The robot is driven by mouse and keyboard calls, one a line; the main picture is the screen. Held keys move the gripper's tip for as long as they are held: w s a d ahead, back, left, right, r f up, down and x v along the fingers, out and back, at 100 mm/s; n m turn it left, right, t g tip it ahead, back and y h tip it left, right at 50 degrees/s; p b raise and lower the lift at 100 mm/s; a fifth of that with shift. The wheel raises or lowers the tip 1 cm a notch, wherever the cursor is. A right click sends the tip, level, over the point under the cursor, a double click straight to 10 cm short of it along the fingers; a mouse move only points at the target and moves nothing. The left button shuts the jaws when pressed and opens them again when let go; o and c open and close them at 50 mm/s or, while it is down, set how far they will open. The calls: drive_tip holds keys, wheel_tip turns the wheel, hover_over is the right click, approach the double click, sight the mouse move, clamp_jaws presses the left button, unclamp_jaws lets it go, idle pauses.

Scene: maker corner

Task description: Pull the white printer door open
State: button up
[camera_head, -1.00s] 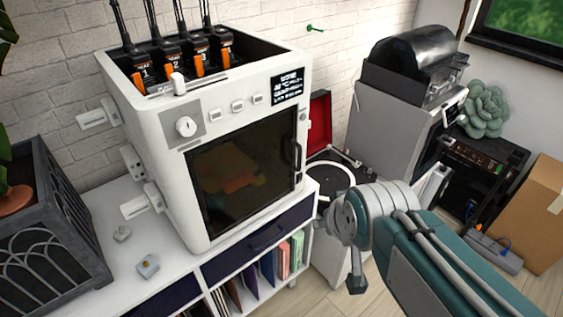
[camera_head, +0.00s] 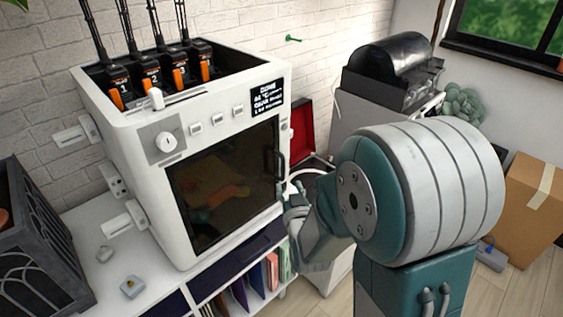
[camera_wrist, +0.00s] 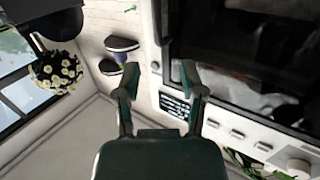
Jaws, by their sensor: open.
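The white printer (camera_head: 140,215) stands on the white cabinet, and its door (camera_head: 225,180) is shut, with a dark glass pane. A black upright handle (camera_head: 281,160) sits on the door's right edge. My gripper (camera_head: 291,192) is beside that edge, near the handle's lower end, partly hidden by my wrist. In the wrist view my gripper (camera_wrist: 160,68) is open, its two fingers spread across the printer's white front edge, with nothing clearly between them. The dark door pane (camera_wrist: 235,45) fills the upper right there. Whether a finger touches the printer cannot be told.
The printer's text screen (camera_head: 267,97) and knob (camera_head: 165,142) are above the door. A red open lid (camera_head: 299,130) stands behind, right of the printer. A grey machine (camera_head: 365,110) and a cardboard box (camera_head: 535,205) are farther right. Floor shows at lower right.

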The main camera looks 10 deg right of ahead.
sight(283, 165)
drive_tip(key=shift+t, duration=0.4)
drive_tip(key=w, duration=0.7)
drive_tip(key=w+d, duration=0.1)
drive_tip(key=w, duration=0.2)
drive_tip(key=shift+w+f, duration=0.2)
drive_tip(key=shift+w, duration=0.15)
clamp_jaws()
